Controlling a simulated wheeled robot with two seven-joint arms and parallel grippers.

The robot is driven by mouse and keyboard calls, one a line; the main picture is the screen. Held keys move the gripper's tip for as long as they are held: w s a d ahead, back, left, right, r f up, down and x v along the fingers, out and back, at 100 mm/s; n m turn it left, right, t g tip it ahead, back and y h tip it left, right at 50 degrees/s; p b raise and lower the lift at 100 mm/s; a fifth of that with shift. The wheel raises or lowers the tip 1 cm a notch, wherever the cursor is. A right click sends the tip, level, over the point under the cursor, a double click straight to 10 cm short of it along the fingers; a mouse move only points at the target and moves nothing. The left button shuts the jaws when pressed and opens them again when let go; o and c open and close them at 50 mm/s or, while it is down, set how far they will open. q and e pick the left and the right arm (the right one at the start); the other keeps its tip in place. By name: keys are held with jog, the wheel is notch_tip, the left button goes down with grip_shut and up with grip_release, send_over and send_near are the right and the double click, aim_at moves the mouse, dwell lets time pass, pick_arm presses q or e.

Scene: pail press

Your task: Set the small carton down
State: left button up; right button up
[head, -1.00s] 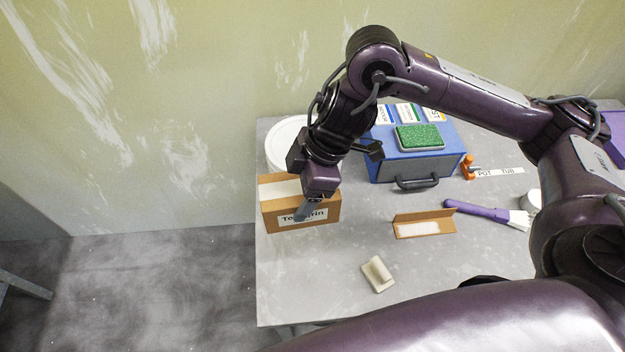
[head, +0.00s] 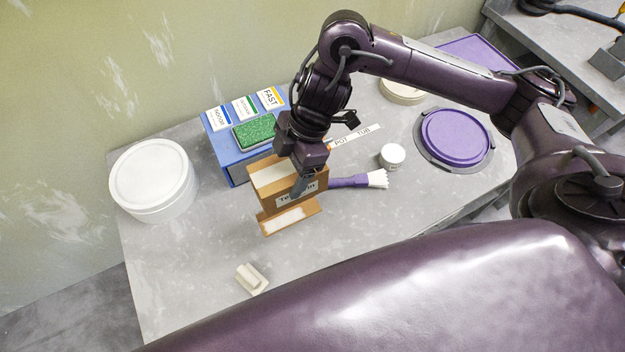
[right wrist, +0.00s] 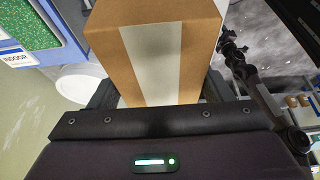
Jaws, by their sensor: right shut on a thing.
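The small carton (head: 272,176) is a brown box with a pale tape strip on top and a white label, partly covered, on its front. My right gripper (head: 298,186) is shut on it from above, with one finger across the label. In the right wrist view the carton (right wrist: 185,60) fills the space between the fingers. In the head view it appears between the blue case and an angled brown cardboard piece. Its underside is hidden, so I cannot tell whether it touches the table. My left gripper is not in view.
The blue case (head: 238,168) stands behind the carton, the cardboard piece (head: 290,219) in front. A purple-handled brush (head: 350,181) and white tub (head: 392,156) lie right. A white pail (head: 152,182) stands left. A pale block (head: 251,279) lies nearer. Table (head: 200,240) between pail and block is clear.

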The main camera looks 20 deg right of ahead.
notch_tip(320, 180, down, 19)
jog(key=shift+a+f+b, duration=0.1)
jog(key=shift+a+b, duration=0.05)
jog(key=shift+b, duration=0.35)
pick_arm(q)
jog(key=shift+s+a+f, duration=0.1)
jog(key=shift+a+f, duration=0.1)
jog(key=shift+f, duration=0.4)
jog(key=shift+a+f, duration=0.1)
pick_arm(e)
jog(key=shift+f, duration=0.15)
jog(key=o, duration=1)
